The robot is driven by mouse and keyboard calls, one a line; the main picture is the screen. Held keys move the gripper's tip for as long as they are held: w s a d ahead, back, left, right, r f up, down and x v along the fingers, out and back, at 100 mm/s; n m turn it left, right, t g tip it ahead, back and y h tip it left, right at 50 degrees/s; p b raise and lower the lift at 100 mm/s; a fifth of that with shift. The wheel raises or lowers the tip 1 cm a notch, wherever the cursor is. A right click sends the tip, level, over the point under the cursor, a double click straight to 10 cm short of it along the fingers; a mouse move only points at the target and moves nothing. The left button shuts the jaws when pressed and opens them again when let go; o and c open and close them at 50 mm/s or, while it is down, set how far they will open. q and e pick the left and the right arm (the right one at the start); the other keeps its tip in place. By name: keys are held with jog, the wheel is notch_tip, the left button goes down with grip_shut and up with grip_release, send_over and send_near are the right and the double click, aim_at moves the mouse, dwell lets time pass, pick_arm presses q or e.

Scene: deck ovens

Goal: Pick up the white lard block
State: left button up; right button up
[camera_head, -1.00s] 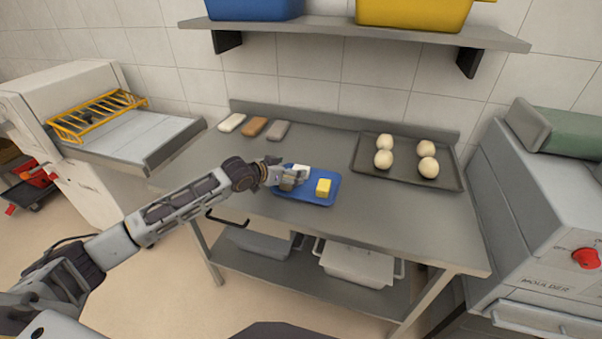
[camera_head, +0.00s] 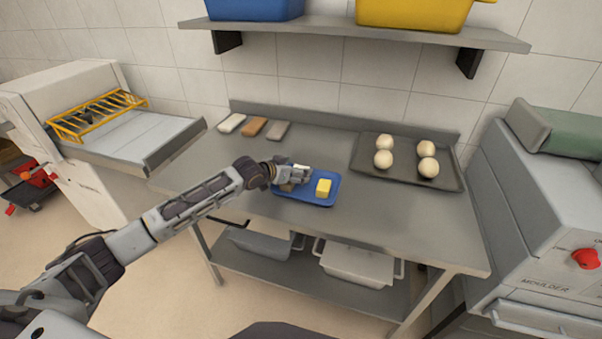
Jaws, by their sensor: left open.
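The white lard block (camera_head: 301,167) is on the blue tray (camera_head: 318,203) on the steel table, mostly hidden behind my left gripper; only a pale top edge shows. My left gripper (camera_head: 304,176) is over the left part of the tray, at the lard block, with its fingers open. I cannot tell whether the fingers touch the block. A yellow block (camera_head: 323,187) lies on the tray to the right of the fingers. A brownish block (camera_head: 287,187) shows partly below the gripper. My right gripper is not in view.
A dark baking tray (camera_head: 448,183) with several dough balls stands on the right of the table (camera_head: 370,220). Three flat bars, white (camera_head: 232,123), brown (camera_head: 254,127) and grey (camera_head: 277,131), lie at the back left. A shelf (camera_head: 340,32) hangs above. The front of the table is clear.

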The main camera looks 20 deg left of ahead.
pick_arm(q)
jog(key=shift+x, duration=1.05)
jog(key=shift+c, duration=0.2)
jog(key=c, duration=1)
jog(key=shift+r, duration=0.1)
jog(key=shift+r, duration=4.9)
